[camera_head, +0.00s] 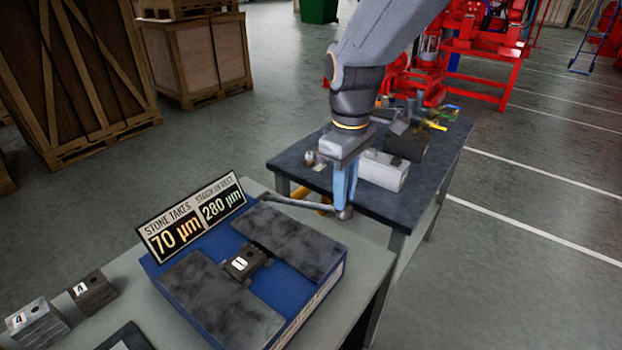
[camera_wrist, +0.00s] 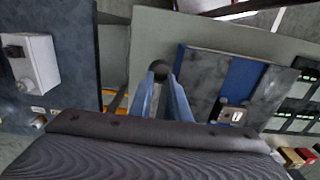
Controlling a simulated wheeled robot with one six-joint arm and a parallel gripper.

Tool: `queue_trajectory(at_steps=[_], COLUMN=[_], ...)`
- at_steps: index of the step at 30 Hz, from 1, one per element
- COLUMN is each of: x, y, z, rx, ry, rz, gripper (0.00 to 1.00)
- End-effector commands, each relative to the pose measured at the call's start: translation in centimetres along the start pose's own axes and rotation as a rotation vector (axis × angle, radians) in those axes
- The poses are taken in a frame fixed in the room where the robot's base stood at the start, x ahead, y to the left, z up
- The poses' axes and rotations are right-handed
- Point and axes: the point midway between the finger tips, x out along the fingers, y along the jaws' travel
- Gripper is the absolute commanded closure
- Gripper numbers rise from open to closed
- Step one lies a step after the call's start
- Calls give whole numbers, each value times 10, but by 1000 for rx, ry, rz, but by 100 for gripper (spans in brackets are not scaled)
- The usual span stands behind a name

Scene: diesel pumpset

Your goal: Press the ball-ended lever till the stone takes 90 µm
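The lever (camera_head: 300,203) is a thin grey rod running from behind the blue unit (camera_head: 318,301) to a dark ball (camera_head: 344,213) past the table's edge. My gripper (camera_head: 344,204) points down at the ball. In the wrist view the blue fingers (camera_wrist: 161,80) stand slightly apart, with the ball (camera_wrist: 158,69) between their tips. The display (camera_head: 192,222) reads "STONE TAKES 70 µm" on the left and 280 µm on the right, under a caption that is hard to read. A small dark block with a white mark (camera_head: 242,263) sits between two dark slabs on the unit.
Small blocks marked 4 (camera_head: 92,292) lie left of the blue unit. A dark-topped table (camera_head: 296,171) behind my gripper holds a white box (camera_head: 383,170) and small fittings. Wooden crates (camera_head: 193,55) stand at the back left. Red machinery (camera_head: 487,62) stands at the back right.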

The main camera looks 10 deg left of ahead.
Motion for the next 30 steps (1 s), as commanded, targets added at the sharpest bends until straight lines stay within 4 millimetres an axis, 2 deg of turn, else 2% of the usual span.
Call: queue_trajectory(at_steps=[1, 21, 25, 30], x=[-10, -91, -98, -98], y=[-1, -1, 0, 0], z=[-1, -19, -21, -22], rx=[0, 0, 0, 0], ry=[-2, -1, -1, -1], rz=[-1, -1, -1, -1], gripper=[84, 84, 84, 84])
